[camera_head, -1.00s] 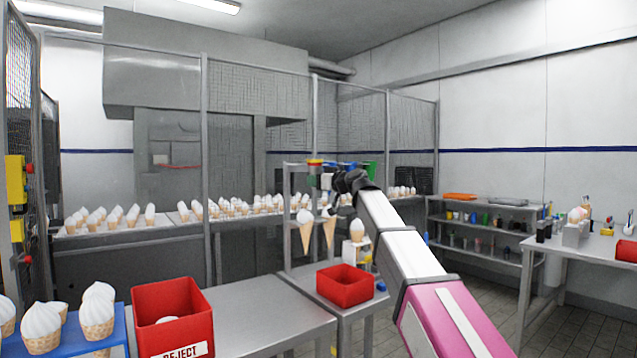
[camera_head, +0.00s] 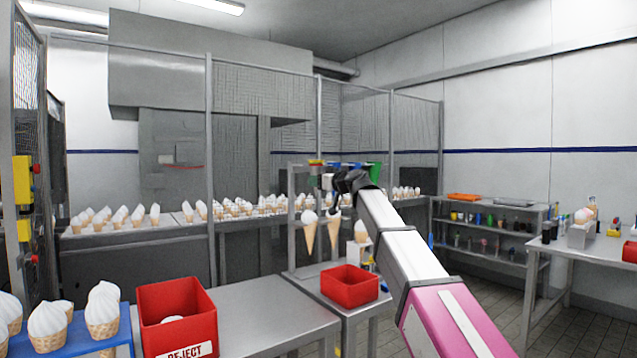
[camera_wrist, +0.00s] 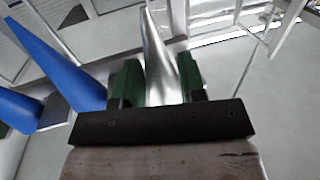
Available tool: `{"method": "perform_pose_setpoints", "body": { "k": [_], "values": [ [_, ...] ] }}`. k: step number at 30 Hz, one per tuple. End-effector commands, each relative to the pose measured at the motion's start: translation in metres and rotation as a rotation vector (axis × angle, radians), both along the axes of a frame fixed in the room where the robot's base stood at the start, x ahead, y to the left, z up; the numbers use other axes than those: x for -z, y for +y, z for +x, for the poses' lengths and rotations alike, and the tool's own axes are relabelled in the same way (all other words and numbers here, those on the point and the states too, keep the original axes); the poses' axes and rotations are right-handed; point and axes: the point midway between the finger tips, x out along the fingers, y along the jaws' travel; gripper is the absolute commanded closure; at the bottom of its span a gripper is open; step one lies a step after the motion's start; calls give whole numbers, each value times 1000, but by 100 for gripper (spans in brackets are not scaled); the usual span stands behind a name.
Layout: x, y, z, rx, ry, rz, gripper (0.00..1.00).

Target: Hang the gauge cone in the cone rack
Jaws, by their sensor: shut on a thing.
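The gauge cone, a shiny metal taper (camera_wrist: 157,50), stands between the two green fingers of my gripper (camera_wrist: 158,84) in the wrist view. The fingers are shut on its wider part, and its narrow end points away from me. In the head view my gripper (camera_head: 345,184) is a dark shape in front of the metal cone rack (camera_head: 292,230). The gauge cone cannot be made out there. My arm hides the rack's right part.
Blue tapered pieces (camera_wrist: 58,68) lie left of the gauge cone in the wrist view. A red bin (camera_head: 349,286) sits on the table below the rack. A red reject bin (camera_head: 177,315) stands front left. Shelves (camera_head: 487,228) are on the right.

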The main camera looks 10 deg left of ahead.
Motion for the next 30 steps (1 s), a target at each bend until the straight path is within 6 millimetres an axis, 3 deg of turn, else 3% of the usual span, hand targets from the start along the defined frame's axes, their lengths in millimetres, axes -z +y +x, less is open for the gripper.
{"method": "perform_pose_setpoints", "body": {
  "k": [30],
  "values": [
    [0,22,20,0,0,0,83]
  ]
}}
